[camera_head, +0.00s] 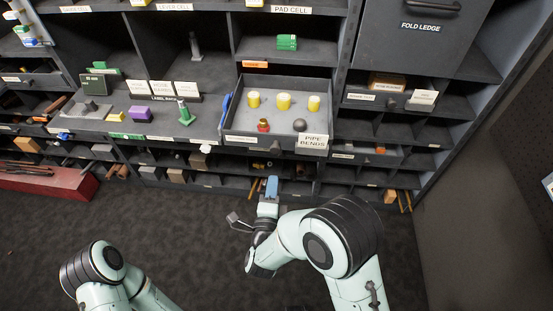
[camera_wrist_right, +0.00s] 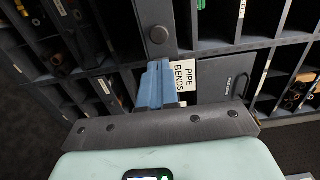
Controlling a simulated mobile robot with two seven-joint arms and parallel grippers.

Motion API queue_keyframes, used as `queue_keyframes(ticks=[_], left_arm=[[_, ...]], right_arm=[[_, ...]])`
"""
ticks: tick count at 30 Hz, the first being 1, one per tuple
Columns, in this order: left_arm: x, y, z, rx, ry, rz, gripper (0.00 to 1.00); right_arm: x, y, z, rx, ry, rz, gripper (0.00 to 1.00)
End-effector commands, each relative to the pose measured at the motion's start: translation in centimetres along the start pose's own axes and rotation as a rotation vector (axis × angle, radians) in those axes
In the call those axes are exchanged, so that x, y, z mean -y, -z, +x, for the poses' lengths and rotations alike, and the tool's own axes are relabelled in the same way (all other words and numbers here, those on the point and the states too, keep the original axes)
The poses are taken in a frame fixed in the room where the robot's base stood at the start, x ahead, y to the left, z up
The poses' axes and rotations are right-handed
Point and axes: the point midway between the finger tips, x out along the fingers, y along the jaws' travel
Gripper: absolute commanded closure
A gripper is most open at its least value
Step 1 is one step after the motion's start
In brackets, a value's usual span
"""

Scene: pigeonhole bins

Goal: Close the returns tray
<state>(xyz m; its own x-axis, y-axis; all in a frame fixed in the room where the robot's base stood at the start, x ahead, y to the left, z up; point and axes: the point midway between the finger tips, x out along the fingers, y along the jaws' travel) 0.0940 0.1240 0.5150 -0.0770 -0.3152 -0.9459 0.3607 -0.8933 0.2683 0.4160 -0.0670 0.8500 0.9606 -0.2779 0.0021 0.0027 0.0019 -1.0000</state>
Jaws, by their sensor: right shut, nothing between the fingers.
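A dark grey tray (camera_head: 224,121) is pulled out of the shelving in the middle of the head view; its small front label is too small to read. It holds several yellow cylinders (camera_head: 284,101), a red and brass piece (camera_head: 263,125) and a grey ball (camera_head: 299,125). A "PIPE BENDS" card (camera_head: 313,141) is at the right end of its front. The wrist view shows the card (camera_wrist_right: 185,78) and a round knob (camera_wrist_right: 158,34) on a dark front. My right gripper (camera_head: 271,186) is shut and empty, with blue fingertips, below the tray front in the picture. My left gripper is out of view.
Another drawer (camera_head: 372,99) sticks out at the right. A grey shelf with a purple block (camera_head: 140,113) and a green piece (camera_head: 185,114) lies left of the tray. A red box (camera_head: 45,182) stands on the floor. The carpet before the shelving is otherwise clear.

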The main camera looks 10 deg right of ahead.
Motion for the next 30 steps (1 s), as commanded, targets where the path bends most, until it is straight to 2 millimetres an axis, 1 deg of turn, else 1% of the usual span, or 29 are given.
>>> queue_keyframes(ticks=[1, 6, 9, 12, 15, 18, 30], left_arm=[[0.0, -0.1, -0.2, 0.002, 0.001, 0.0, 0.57], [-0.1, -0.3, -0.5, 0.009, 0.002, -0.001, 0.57], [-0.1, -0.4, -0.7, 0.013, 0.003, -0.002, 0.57], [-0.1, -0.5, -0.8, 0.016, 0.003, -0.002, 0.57], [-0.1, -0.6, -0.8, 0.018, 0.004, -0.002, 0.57], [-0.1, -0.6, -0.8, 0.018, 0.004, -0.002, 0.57], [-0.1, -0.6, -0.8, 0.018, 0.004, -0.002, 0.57]], right_arm=[[0.1, 0.1, 1.2, -0.004, 0.003, -0.001, 1.0], [0.1, 0.0, 4.8, -0.001, 0.002, -0.002, 1.0], [0.0, 0.1, 6.6, -0.001, 0.0, -0.003, 1.0], [0.0, 0.0, 8.0, 0.001, 0.0, -0.003, 1.0], [0.0, 0.0, 8.8, 0.001, -0.001, -0.003, 1.0], [-0.1, 0.0, 9.3, 0.001, -0.002, -0.002, 1.0], [-0.1, 0.0, 9.4, 0.001, -0.002, -0.002, 1.0]])
